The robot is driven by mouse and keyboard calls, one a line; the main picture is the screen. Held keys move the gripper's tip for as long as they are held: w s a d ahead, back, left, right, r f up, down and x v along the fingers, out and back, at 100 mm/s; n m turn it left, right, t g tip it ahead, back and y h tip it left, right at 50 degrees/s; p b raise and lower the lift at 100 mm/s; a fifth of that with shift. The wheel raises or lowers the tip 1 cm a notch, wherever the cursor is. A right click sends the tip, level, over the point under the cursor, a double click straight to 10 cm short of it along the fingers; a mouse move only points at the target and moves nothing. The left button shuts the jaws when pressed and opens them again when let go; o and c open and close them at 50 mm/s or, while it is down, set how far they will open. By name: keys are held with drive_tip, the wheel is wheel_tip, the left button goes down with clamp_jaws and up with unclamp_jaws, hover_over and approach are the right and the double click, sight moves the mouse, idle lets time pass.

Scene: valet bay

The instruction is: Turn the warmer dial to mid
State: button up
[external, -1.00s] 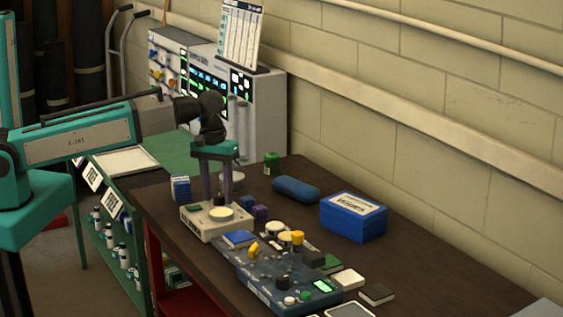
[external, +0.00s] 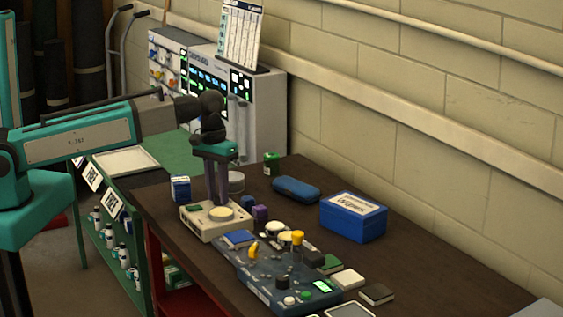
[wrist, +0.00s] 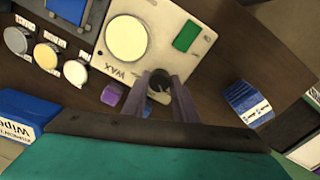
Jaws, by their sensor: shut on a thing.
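The wax warmer (external: 203,227) is a cream box on the dark bench, with a round pale yellow top and a green rectangle. In the wrist view its face (wrist: 165,12) carries the word WAX. Its dial (wrist: 158,86) shows as a dark round knob at the warmer's edge. My gripper (wrist: 160,84) points down with both fingers around this dial and is shut on it. In the external view my gripper (external: 218,201) stands at the warmer's far side, and the dial is hidden there. The dial's pointer and scale marks cannot be read.
A blue control box (external: 270,285) with knobs stands in front of the warmer. A blue wipes box (external: 352,218) and a blue case (external: 296,188) lie further right.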

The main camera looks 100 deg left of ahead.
drive_tip(key=m, duration=0.5)
drive_tip(key=shift+a, duration=0.1)
drive_tip(key=shift+m, duration=2.3)
drive_tip(key=o, duration=1)
drive_tip(key=shift+o, duration=0.2)
drive_tip(key=shift+r, duration=0.15)
wheel_tip(320, 180, up, 14)
drive_tip(key=p, duration=0.6)
drive_tip(key=shift+s+a+f+p, duration=0.15)
drive_tip(key=shift+a+f+p, duration=0.05)
drive_tip(key=shift+a+p, duration=0.15)
